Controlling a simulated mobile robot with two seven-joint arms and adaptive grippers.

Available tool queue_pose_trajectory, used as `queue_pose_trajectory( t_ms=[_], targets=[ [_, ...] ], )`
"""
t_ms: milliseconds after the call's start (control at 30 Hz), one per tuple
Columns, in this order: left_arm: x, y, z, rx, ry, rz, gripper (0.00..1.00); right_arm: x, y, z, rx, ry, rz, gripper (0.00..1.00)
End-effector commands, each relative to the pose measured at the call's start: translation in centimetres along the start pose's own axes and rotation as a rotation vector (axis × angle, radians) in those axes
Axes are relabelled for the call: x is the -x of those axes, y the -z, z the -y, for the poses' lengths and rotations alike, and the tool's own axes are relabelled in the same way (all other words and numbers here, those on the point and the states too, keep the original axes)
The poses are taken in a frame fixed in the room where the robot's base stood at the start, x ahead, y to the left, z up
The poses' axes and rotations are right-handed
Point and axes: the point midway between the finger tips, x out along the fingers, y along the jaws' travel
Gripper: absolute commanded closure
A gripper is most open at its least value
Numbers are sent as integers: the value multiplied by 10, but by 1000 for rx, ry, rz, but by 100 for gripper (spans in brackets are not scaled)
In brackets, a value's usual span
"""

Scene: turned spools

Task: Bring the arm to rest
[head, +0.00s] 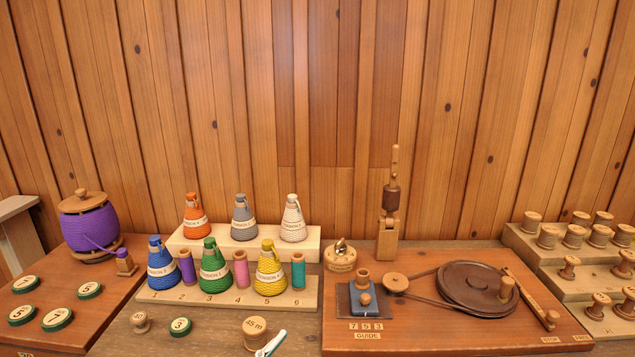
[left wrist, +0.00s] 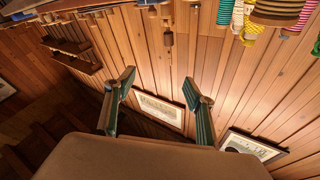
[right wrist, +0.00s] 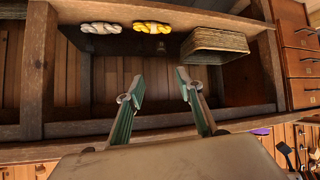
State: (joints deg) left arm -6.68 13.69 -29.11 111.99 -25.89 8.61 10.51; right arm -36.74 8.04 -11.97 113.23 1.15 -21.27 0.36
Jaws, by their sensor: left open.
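My left gripper (left wrist: 159,86) shows in the left wrist view with its two green-sided fingers apart and nothing between them. Wooden wall boards and framed pictures lie beyond it. My right gripper (right wrist: 160,77) shows in the right wrist view, also with its fingers apart and empty. Beyond it is a wooden shelf frame (right wrist: 158,123). Neither gripper nor arm appears in the head view. Neither gripper touches anything that I can see.
The workbench in the head view holds several cone-shaped cord bottles (head: 213,268), a purple cord drum (head: 88,228), a winding wheel (head: 478,286) and stepped racks of wooden spools (head: 573,236). The right wrist view shows yarn skeins (right wrist: 152,27) and a stacked box (right wrist: 217,42) on the shelf.

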Motion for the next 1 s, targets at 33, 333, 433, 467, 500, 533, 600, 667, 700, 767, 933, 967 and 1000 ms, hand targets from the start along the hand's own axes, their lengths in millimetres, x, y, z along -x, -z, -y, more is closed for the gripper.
queue_pose_trajectory(
  t_ms=[33,333,433,467,500,533,600,667,700,767,933,967,1000],
  targets=[
    [21,-29,2,35,38,96,46,1,2,0,-1,0,-2,64],
    [170,-166,-9,180,167,615,46,3,4,1,-6,3,0,64],
    [219,-192,-21,217,179,747,46,4,3,2,-7,4,3,64],
    [231,-197,-24,225,181,779,46,4,2,2,-8,5,4,64],
    [246,-203,-27,235,183,816,46,5,2,2,-8,5,6,64],
    [255,-207,-30,242,183,840,46,5,1,3,-8,6,7,64],
    [272,-213,-34,254,185,881,46,5,0,3,-9,6,9,64],
    [281,-216,-37,261,185,903,46,5,-1,3,-9,7,11,64],
    [284,-217,-38,264,185,911,46,5,-1,4,-9,7,11,64],
    [285,-217,-38,264,185,914,46,5,-1,4,-9,7,12,64],
    [285,-217,-38,264,185,914,46,5,-1,4,-9,7,12,64],
    [285,-217,-38,264,185,914,46,5,-1,4,-9,7,12,64],
    [285,-217,-38,264,185,914,46,5,-1,4,-9,7,12,64]
  ],
)
